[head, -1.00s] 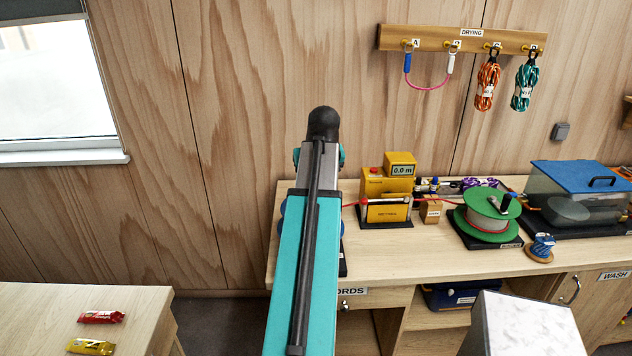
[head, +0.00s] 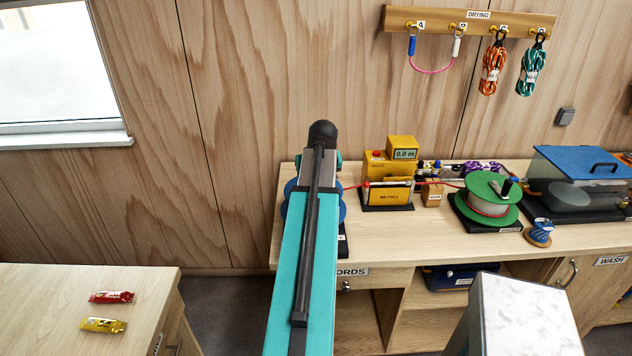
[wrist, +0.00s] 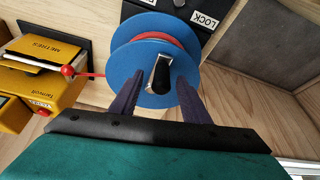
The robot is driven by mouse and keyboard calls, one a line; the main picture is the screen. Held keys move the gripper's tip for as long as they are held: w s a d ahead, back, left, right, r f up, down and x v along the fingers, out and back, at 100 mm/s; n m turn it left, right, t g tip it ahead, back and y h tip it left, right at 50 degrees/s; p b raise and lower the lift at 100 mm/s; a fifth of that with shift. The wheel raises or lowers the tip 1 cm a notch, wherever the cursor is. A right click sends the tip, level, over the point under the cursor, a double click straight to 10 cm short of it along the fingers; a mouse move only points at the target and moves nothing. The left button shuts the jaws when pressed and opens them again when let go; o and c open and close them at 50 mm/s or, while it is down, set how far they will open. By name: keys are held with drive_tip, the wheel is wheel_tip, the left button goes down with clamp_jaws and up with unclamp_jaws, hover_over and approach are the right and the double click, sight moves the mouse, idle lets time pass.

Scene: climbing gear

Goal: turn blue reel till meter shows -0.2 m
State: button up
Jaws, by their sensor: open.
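The blue reel (wrist: 185,52) carries red cord and has a black crank handle (wrist: 160,75) on its face. In the head view the blue reel (head: 343,203) is mostly hidden behind my arm. My gripper (wrist: 158,98) is open, its two dark fingers pointing at the reel, one on each side of the handle; I cannot tell whether they touch it. The yellow meter (head: 403,154) reads 0.0 m. Red cord runs from the reel through the yellow METRES block (head: 388,192) towards the green reel (head: 488,195).
A LOCK label (wrist: 204,20) shows on the black base by the blue reel. A clear tank with a blue lid (head: 585,160) is at right. Cords hang on the DRYING rail (head: 470,20). The middle bench front is clear.

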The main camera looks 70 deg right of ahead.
drive_tip(key=shift+x, duration=0.75)
clamp_jaws()
drive_tip(key=shift+s+d, duration=0.1)
